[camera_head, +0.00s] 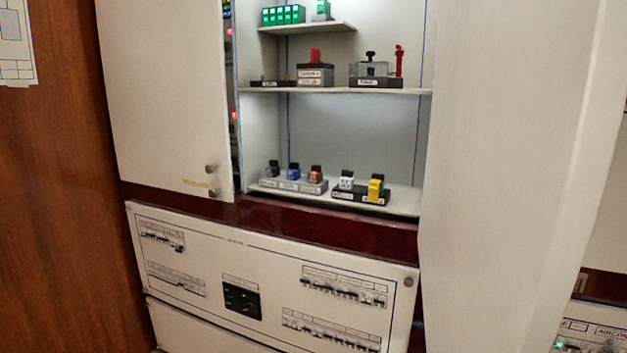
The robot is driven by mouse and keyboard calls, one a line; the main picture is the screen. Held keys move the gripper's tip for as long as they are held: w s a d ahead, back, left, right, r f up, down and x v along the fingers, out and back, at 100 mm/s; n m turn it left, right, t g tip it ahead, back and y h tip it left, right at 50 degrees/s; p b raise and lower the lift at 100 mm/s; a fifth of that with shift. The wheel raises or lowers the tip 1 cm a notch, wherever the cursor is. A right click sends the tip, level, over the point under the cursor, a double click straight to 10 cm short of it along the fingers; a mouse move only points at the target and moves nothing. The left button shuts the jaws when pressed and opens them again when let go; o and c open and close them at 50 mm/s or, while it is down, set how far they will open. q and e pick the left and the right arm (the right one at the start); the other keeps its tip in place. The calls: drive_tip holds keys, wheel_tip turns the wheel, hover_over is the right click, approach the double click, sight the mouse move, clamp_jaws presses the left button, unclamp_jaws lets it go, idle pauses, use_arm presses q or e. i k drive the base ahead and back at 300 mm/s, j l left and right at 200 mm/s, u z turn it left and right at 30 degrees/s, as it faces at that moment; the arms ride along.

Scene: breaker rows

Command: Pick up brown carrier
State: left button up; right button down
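The brown carrier (315,175) is a small reddish-brown block with a dark top. It sits upright at the right end of a grey base (291,186) on the lowest visible cabinet shelf. A blue carrier (293,172) and a dark grey carrier (272,170) stand in a row to its left on the same base. Neither of my grippers shows in the head view, and nothing is in contact with the brown carrier.
A black base (360,196) with white and yellow carriers stands just right. The middle shelf (340,91) above holds several devices. Open white doors (165,90) flank the cabinet. A breaker panel (215,260) lies below. The space above the carriers is free.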

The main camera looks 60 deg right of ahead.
sight(315, 176)
drive_tip(key=z, duration=2.15)
drive_tip(key=j, duration=0.25)
drive_tip(key=i+j, duration=0.15)
drive_tip(key=j, duration=0.1)
